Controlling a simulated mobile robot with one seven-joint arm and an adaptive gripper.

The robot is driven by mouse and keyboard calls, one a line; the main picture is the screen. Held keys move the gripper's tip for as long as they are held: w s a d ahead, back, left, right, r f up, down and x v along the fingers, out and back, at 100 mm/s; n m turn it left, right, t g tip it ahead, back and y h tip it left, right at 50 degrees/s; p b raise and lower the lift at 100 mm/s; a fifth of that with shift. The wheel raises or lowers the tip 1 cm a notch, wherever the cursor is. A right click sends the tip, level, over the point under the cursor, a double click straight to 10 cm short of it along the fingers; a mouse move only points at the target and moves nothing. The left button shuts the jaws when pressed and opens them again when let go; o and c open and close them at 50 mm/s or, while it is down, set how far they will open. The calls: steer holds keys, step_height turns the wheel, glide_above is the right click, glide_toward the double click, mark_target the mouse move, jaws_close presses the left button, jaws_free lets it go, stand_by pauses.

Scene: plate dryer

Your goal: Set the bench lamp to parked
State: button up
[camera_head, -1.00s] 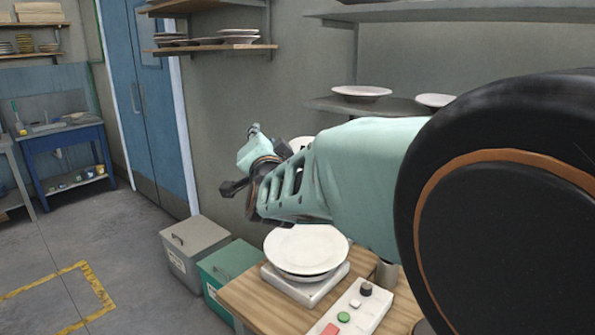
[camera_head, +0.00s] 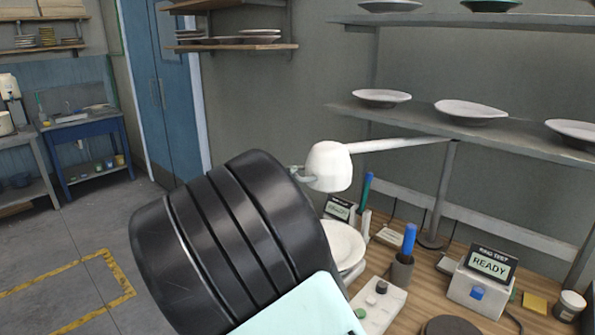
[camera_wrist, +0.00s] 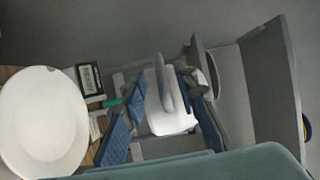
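The bench lamp has a white shade (camera_head: 329,166), a white arm reaching right and a grey post on the bench. Its shade hangs in front of the wall at mid picture in the head view. In the wrist view the lamp's white shade (camera_wrist: 170,118) lies between the two blue-padded fingers of my gripper (camera_wrist: 162,85). The fingers stand apart on either side of it, and I see no clear grip. In the head view my dark arm link covers most of my gripper, with only a small pale part showing beside the shade.
A white plate stack (camera_head: 343,246) sits below the lamp, also large at left in the wrist view (camera_wrist: 42,120). A control box (camera_head: 378,302), pen cup (camera_head: 402,270) and READY tester (camera_head: 480,287) stand on the bench. A plate shelf (camera_head: 400,112) hangs behind.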

steer(key=shift+p+x, duration=0.35)
steer(key=shift+x, duration=1.85)
jaws_close()
